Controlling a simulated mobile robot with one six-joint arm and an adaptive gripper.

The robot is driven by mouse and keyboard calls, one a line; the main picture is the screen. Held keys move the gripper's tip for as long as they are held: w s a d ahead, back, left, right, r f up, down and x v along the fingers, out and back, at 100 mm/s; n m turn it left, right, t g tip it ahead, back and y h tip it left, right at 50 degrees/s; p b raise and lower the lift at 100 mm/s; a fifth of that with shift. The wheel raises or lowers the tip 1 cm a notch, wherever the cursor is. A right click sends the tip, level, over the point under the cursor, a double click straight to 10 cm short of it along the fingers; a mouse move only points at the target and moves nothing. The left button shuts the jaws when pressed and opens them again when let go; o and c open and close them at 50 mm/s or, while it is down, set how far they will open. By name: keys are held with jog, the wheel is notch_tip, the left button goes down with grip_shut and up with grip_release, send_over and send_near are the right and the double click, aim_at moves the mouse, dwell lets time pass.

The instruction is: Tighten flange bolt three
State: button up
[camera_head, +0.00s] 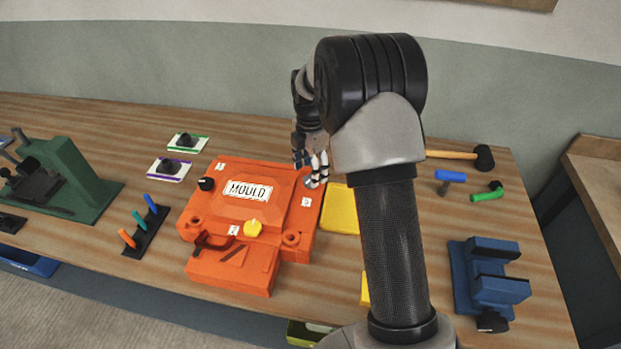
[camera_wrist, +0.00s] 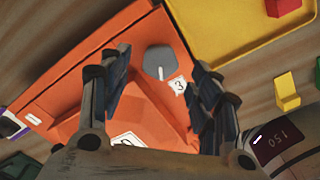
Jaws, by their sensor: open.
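The orange mould (camera_head: 205,222) lies on the bench, with a white MOULD label (camera_head: 250,190) on its raised top. In the wrist view the grey bolt knob (camera_wrist: 159,62) sits at a corner of the mould (camera_wrist: 85,60), beside a tag marked 3 (camera_wrist: 180,85). My gripper (camera_wrist: 160,72) is open, one finger on each side of the grey knob in the picture; I cannot tell the height gap. In the head view my gripper (camera_head: 309,168) is above the mould's far right corner and partly hides it. A black knob (camera_head: 206,184) and a yellow knob (camera_head: 253,228) sit at other places on the mould.
A yellow tray (camera_head: 341,210) lies right of the mould, partly behind my arm; the wrist view shows a red block (camera_wrist: 282,6) in it. A pen rack (camera_head: 147,232) stands left, a blue vice (camera_head: 490,280) and a mallet (camera_head: 483,157) right.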

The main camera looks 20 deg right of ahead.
jog(key=shift+f, duration=1.3)
jog(key=shift+c, duration=0.3)
jog(key=c, duration=1)
jog(key=shift+m, duration=0.4)
jog(key=m+p, duration=0.2)
jog(key=m, duration=0.2)
jog(key=shift+r+m+p, duration=0.1)
jog(key=shift+m+p, duration=0.2)
jog(key=shift+m, duration=0.1)
jog(key=m+p, duration=0.1)
jog(key=m, duration=0.4)
jog(key=shift+p, duration=0.3)
